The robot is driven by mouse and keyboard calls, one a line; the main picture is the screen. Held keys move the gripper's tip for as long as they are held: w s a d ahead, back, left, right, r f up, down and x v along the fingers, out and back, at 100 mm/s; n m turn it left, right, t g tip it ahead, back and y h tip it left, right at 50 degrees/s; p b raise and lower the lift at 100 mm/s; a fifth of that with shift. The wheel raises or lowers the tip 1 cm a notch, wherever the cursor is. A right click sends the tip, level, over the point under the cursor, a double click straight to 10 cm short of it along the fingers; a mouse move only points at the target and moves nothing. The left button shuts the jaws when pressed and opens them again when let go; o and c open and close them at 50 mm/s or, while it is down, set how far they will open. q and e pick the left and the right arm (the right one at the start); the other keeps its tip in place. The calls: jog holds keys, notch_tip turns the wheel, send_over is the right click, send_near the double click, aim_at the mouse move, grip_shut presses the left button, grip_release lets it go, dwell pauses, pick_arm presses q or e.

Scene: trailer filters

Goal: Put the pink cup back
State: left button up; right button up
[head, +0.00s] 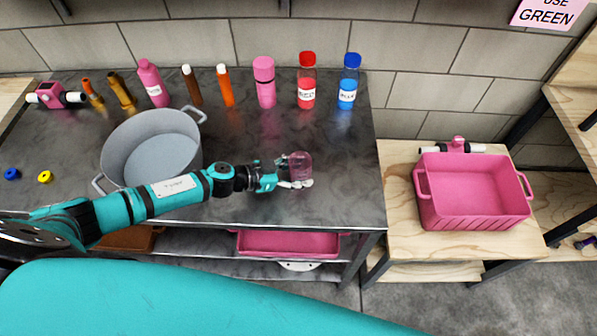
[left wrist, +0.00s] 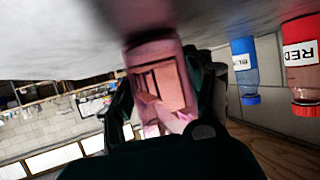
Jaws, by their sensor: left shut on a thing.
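The pink cup (head: 300,166) is see-through and stands upright at the front right of the dark counter (head: 345,200). My left gripper (head: 296,183) is shut on the cup, low on its side. In the left wrist view the pink cup (left wrist: 155,75) fills the space between the fingers (left wrist: 160,95) and appears against the grey counter surface. I cannot tell whether it rests on the counter or is slightly above it. My right gripper is not in view.
A grey pot (head: 150,150) stands left of my gripper. Along the back stand a pink bottle (head: 264,82), a red bottle (head: 306,82), a blue bottle (head: 348,82) and several others. A pink bin (head: 472,190) sits on a wooden table at right. The counter right of the cup is clear.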

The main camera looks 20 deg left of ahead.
pick_arm(q)
jog(key=o, duration=1.3)
jog(key=shift+f, duration=0.1)
jog(key=shift+r, duration=0.2)
jog(key=shift+s+a, duration=0.2)
jog(key=shift+a, duration=0.05)
jog(key=b+v, duration=0.1)
jog(key=v, duration=0.9)
jog(key=shift+s+a+r+b, duration=0.1)
jog(key=shift+s+a+b, duration=0.15)
jog(key=shift+b, duration=0.15)
jog(key=shift+s+a+r, duration=0.15)
jog(key=shift+a+r, duration=0.05)
jog(key=shift+r, duration=0.05)
